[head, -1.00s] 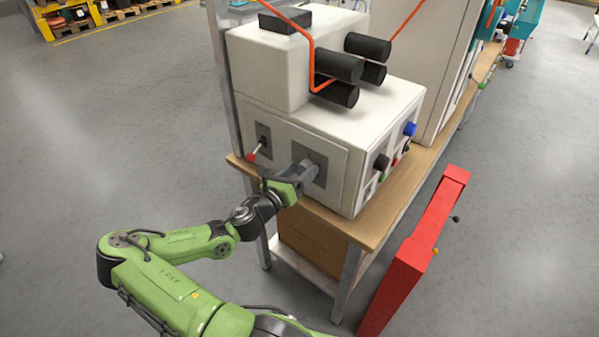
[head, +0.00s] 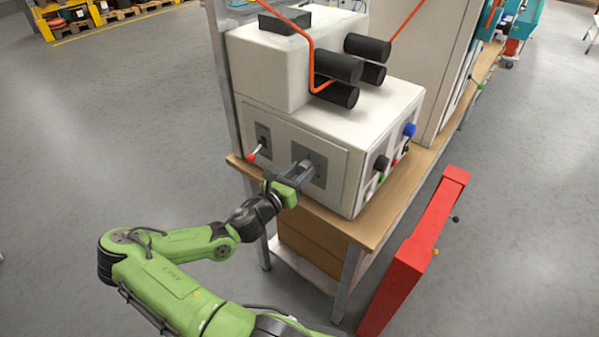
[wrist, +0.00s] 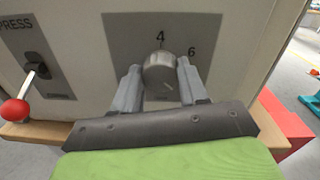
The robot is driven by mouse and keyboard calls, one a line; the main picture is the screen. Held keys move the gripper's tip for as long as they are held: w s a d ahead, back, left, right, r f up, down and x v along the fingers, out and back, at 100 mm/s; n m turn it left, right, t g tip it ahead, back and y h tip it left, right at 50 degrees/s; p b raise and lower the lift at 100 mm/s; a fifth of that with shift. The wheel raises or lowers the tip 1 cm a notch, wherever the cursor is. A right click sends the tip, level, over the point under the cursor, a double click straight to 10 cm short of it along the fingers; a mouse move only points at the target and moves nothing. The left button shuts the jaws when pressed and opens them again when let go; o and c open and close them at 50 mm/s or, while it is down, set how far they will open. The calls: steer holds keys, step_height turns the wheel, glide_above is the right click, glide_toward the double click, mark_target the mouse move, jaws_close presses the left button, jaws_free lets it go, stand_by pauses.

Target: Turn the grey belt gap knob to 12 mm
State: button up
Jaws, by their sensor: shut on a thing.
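The grey belt gap knob (wrist: 160,74) is mounted on a dark grey plate (wrist: 120,34) on the front of the white machine. My gripper (wrist: 160,84) is shut on the knob, with one finger at each side of it. The numbers 4 and 6 show above and to the right of the knob; other markings are hidden or out of the picture. A pale line shows on the knob's lower face. In the head view my gripper (head: 296,178) is at the plate (head: 318,172), and its fingers mostly cover the knob.
A lever with a red ball (wrist: 15,111) sits on a plate marked "PRESS" left of the knob. The machine (head: 290,125) stands on a wooden bench (head: 375,225). Black and blue knobs (head: 409,130) are on its right side. A red panel (head: 410,250) stands at the front right.

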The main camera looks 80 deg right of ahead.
steer(key=m, duration=0.5)
steer(key=shift+s+f+m+b, duration=0.1)
steer(key=shift+m+b, duration=0.2)
steer(key=shift+b, duration=0.1)
steer(key=m+b, duration=0.3)
steer(key=m, duration=0.2)
steer(key=m+b, duration=0.4)
steer(key=m, duration=0.2)
steer(key=m+g+b, duration=0.1)
steer(key=m+b, duration=0.2)
steer(key=m, duration=0.2)
steer(key=shift+f+m+b, duration=0.3)
steer(key=shift+m+b, duration=0.05)
steer(key=shift+m, duration=0.05)
steer(key=o, duration=1.1)
steer(key=shift+c, duration=0.2)
steer(key=shift+r, duration=0.1)
steer(key=shift+a, duration=0.1)
